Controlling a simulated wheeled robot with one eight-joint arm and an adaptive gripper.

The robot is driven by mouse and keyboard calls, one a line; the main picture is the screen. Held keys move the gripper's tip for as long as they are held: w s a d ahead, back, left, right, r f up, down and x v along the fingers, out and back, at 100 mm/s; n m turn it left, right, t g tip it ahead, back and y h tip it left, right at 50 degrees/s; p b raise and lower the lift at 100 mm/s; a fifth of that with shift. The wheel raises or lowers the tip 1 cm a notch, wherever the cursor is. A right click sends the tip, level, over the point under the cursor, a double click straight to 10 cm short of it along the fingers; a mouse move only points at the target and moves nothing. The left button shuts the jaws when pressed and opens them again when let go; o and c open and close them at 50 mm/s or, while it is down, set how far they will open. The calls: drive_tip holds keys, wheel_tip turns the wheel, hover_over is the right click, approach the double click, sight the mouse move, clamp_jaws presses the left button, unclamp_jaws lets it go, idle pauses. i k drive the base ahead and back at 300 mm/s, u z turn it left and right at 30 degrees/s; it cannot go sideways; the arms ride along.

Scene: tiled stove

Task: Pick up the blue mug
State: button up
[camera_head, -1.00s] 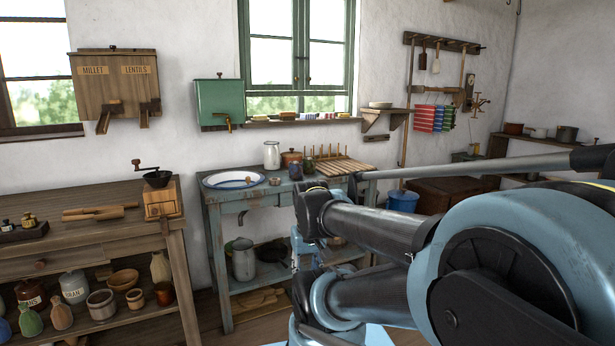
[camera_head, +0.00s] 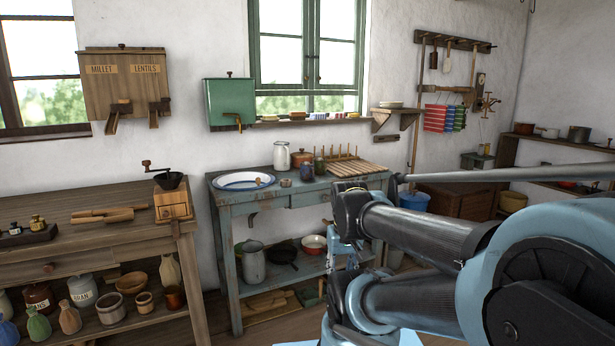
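A small dark blue vessel (camera_head: 306,172), which may be the blue mug, stands on the worn blue-grey table (camera_head: 232,197) under the window. It is too small for me to make out a handle. A small greenish vessel (camera_head: 320,166) stands close to its right. My arm fills the lower right of the view, to the right of and in front of this table. I cannot make out my gripper or its fingers in this view.
On the table are a white basin (camera_head: 243,181), a pale jar (camera_head: 281,156), a brown pot (camera_head: 301,158) and a pegged rack (camera_head: 358,168). A wooden bench (camera_head: 80,195) with a coffee grinder (camera_head: 172,203) stands left. A blue bucket (camera_head: 414,200) stands right.

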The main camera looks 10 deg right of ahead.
sight(306, 168)
drive_tip(key=i, duration=0.95)
